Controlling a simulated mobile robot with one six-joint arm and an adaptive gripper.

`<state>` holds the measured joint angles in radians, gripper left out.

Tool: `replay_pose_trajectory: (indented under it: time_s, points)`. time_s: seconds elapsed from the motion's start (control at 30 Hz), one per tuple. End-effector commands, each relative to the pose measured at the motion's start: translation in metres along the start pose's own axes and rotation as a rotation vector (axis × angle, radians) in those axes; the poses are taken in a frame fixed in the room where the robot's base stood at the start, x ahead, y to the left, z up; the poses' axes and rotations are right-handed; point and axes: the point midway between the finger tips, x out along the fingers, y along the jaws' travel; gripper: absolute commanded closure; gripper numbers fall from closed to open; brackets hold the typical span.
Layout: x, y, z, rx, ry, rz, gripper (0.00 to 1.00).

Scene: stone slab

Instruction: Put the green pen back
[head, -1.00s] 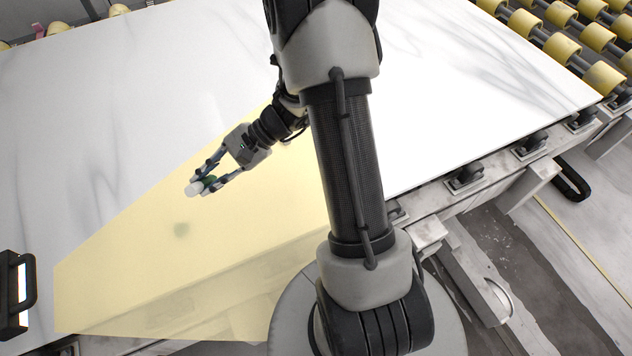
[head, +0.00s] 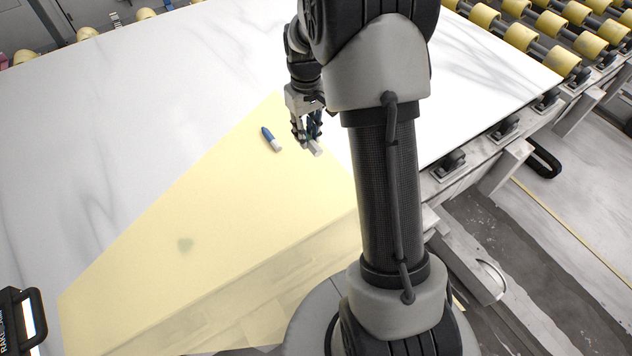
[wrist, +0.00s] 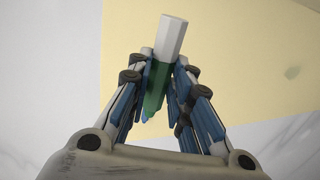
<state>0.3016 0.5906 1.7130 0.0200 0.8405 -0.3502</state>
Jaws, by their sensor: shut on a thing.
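My gripper (head: 307,132) is shut on the green pen, a thick marker with a white hexagonal end (head: 316,149). In the wrist view the green pen (wrist: 155,88) sits between the two blue-padded fingers (wrist: 160,80), its white end pointing away from the wrist. A small patch of blue shows below its green part. In the head view the fingers hide most of the pen. A blue pen (head: 269,137) with a white end lies on the yellow area to the left of my gripper.
The pale yellow area (head: 230,220) covers the near part of the white veined slab (head: 130,110). A dark greenish smudge (head: 185,245) is on it. A black-handled item (head: 22,318) stands at the lower left. Yellow rollers (head: 505,35) lie beyond the slab's right edge.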

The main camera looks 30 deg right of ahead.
Motion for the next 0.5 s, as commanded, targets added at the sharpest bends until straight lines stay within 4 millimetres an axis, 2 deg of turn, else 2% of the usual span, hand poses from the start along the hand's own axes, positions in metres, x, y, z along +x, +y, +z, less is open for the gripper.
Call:
replay_pose_trajectory:
  time_s: [0.03, 0.3, 0.5]
  points:
    - [0.014, 0.000, 0.001, -0.002, -0.006, -0.002, 0.99]
    - [0.088, 0.001, 0.002, 0.000, -0.007, -0.003, 0.99]
    - [0.133, 0.002, 0.002, 0.001, -0.006, -0.003, 0.99]
